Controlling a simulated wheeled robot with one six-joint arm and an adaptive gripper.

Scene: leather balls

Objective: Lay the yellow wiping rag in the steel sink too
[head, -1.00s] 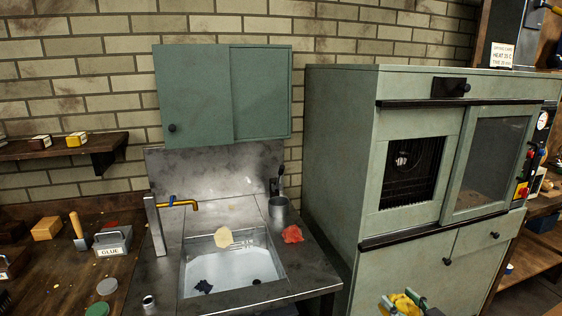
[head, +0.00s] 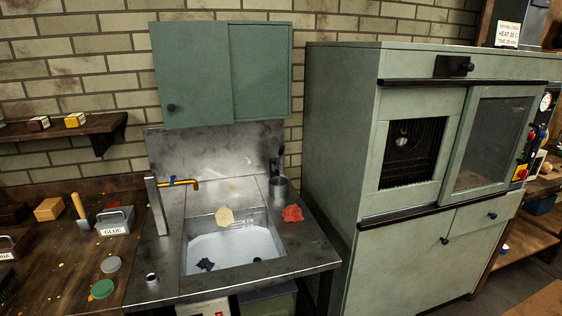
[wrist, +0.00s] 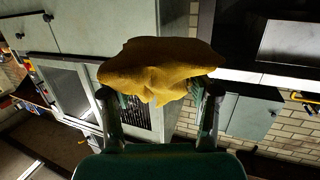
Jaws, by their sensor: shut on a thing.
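The yellow rag (wrist: 155,72) is bunched between the fingers of my gripper (wrist: 162,96) in the wrist view. My gripper is shut on it, and the cloth spreads past both fingertips and hides part of them. Neither the gripper nor the rag shows in the head view now. The steel sink (head: 232,252) is left of centre in the head view, with a dark blue crumpled cloth (head: 205,264) on its floor. A pale cream piece (head: 224,216) shows at its back edge. The sink also shows in the wrist view (wrist: 290,45), right of the rag and apart from it.
A red rag (head: 292,213) lies on the counter right of the sink, near a grey metal cup (head: 280,187). A yellow tap (head: 185,182) reaches over the back left. A tall green drying cabinet (head: 335,150) stands to the right. A small metal cup (head: 151,279) stands at front left.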

